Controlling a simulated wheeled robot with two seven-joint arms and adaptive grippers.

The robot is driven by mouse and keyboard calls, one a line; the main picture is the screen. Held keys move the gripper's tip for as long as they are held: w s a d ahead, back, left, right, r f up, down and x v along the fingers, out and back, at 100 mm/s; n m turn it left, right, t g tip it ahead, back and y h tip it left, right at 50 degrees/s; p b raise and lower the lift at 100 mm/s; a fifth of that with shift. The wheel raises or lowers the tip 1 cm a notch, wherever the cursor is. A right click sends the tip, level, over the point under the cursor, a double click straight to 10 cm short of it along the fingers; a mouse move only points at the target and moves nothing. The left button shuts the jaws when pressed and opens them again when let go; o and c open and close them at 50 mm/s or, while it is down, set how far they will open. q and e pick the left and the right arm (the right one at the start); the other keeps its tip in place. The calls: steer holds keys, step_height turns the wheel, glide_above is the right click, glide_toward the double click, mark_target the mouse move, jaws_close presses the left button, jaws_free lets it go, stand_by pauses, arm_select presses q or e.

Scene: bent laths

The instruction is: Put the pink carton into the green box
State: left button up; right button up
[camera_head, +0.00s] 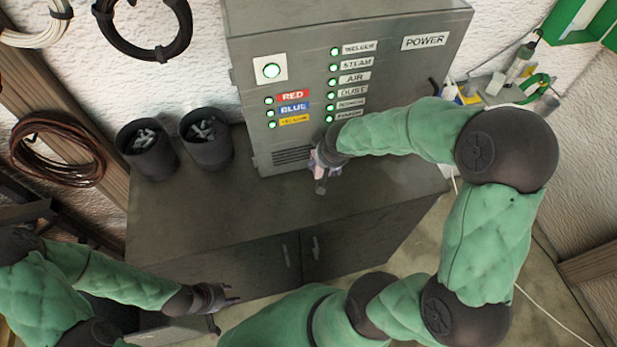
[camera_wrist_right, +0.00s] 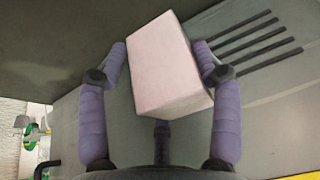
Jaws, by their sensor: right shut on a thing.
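The pink carton (camera_wrist_right: 165,75) is a pale pink block in the right wrist view. It sits between the purple fingers of my right gripper (camera_wrist_right: 162,58), which is shut on it. In the head view my right gripper (camera_head: 322,174) is just in front of the lower part of the grey power cabinet and largely hides the carton. My left gripper (camera_head: 230,296) is at the lower left, away from the carton; its finger gap is too small to judge. A green open-fronted box (camera_head: 577,22) shows partly at the top right corner of the head view, cut by the frame.
The grey power cabinet (camera_head: 390,62) stands on a dark counter (camera_head: 210,225). Two dark bins (camera_head: 150,160) with metal pieces are to its left. A small shelf with bottles and green tape (camera_head: 525,85) is at the right. The counter's left front is clear.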

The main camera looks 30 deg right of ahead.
steer(key=a+f, duration=0.1)
steer(key=w+a+f, duration=0.1)
steer(key=f, duration=0.1)
steer(key=w+a+f+b, duration=0.1)
steer(key=shift+w+f, duration=0.25)
steer(key=shift+f, duration=0.15)
steer(key=shift+w+a+f+b, duration=0.1)
steer(key=shift+w+f+b, duration=0.05)
steer(key=shift+f, duration=0.8)
steer(key=shift+w+a+f+b, duration=0.1)
steer(key=shift+f+b, duration=0.05)
steer(key=shift+f, duration=0.8)
steer(key=shift+f, duration=0.15)
steer(key=o, duration=1.2)
steer(key=shift+c, duration=0.2)
